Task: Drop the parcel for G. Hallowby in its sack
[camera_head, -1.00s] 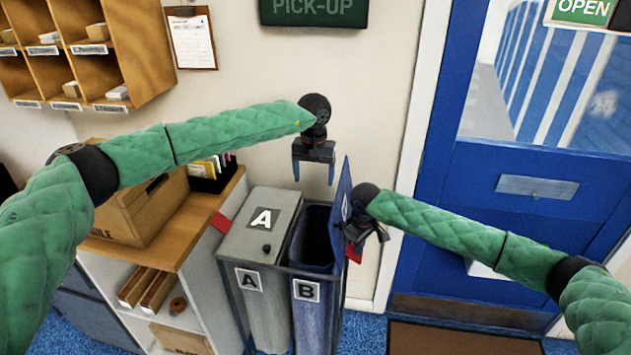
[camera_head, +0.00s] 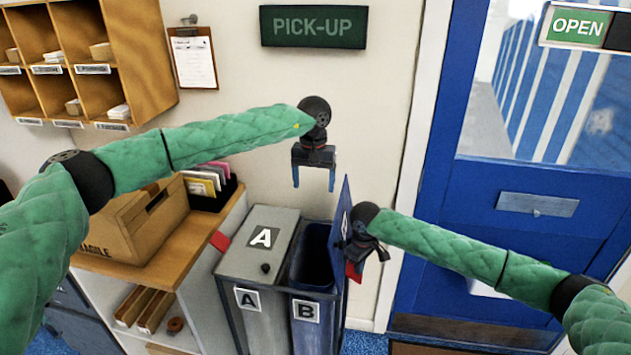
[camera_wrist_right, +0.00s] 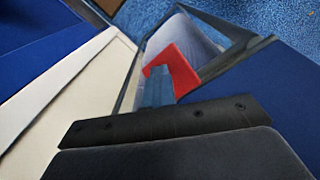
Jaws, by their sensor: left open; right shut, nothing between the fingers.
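Sack A (camera_head: 262,328) stands on the left with its grey lid (camera_head: 258,248) down. Sack B (camera_head: 305,325) stands beside it with its blue lid (camera_head: 340,235) raised upright and its mouth (camera_head: 311,258) open. My left gripper (camera_head: 314,185) is open and empty, above and behind sack B's mouth. My right gripper (camera_head: 378,253) is shut and empty, just right of the raised blue lid; I cannot tell whether it touches it. In the right wrist view its fingers (camera_wrist_right: 158,85) show against a red tab (camera_wrist_right: 178,68). I see no parcel marked for G. Hallowby.
A counter (camera_head: 185,255) on the left holds a cardboard box (camera_head: 135,225) and a file holder (camera_head: 213,190). A cubby shelf (camera_head: 150,60) and clipboard (camera_head: 193,60) hang on the wall. A blue door (camera_head: 530,235) stands to the right.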

